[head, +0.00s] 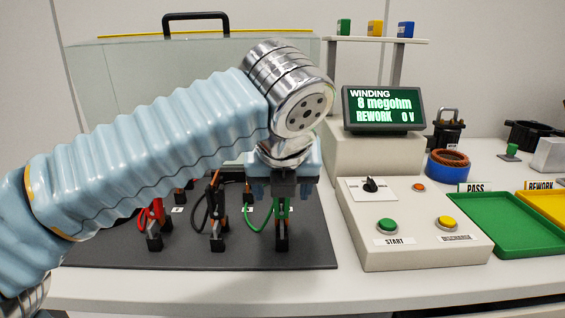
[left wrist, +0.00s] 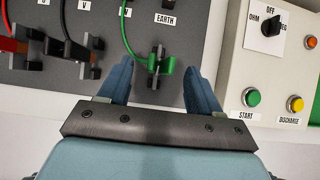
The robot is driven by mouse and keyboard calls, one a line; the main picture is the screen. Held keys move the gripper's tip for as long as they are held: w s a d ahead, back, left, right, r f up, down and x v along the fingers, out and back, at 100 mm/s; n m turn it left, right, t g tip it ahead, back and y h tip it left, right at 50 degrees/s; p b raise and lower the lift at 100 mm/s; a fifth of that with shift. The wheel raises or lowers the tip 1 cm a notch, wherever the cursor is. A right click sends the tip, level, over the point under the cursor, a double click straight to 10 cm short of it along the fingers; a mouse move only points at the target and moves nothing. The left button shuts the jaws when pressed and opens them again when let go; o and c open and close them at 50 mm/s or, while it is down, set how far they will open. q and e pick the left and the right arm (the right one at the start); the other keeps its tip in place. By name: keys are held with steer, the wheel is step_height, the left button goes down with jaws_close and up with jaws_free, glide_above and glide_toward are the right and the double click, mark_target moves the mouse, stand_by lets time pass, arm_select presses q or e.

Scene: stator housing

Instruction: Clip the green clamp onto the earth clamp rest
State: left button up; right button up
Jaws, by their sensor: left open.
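The green clamp (left wrist: 154,65) sits at the black earth clamp rest (left wrist: 156,80) on the dark panel, below the EARTH label, with its green cable curving away up and left. In the head view the clamp (head: 281,209) is partly hidden under my gripper, and the black rest (head: 282,242) stands below it. My left gripper (left wrist: 157,75) is open, with one blue finger on each side of the clamp; I see gaps between fingers and clamp. It also shows from above in the head view (head: 284,193). How fully the clamp grips the rest cannot be told. My right gripper is not in view.
Red (head: 154,225) and black (head: 215,215) clamps stand on their rests to the left. The control box (head: 410,222) with START button stands close on the right. A glass enclosure (head: 130,85) is behind. A green PASS tray (head: 495,222) lies farther right.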

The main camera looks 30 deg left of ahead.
arm_select(q)
steer(key=shift+v, duration=1.2)
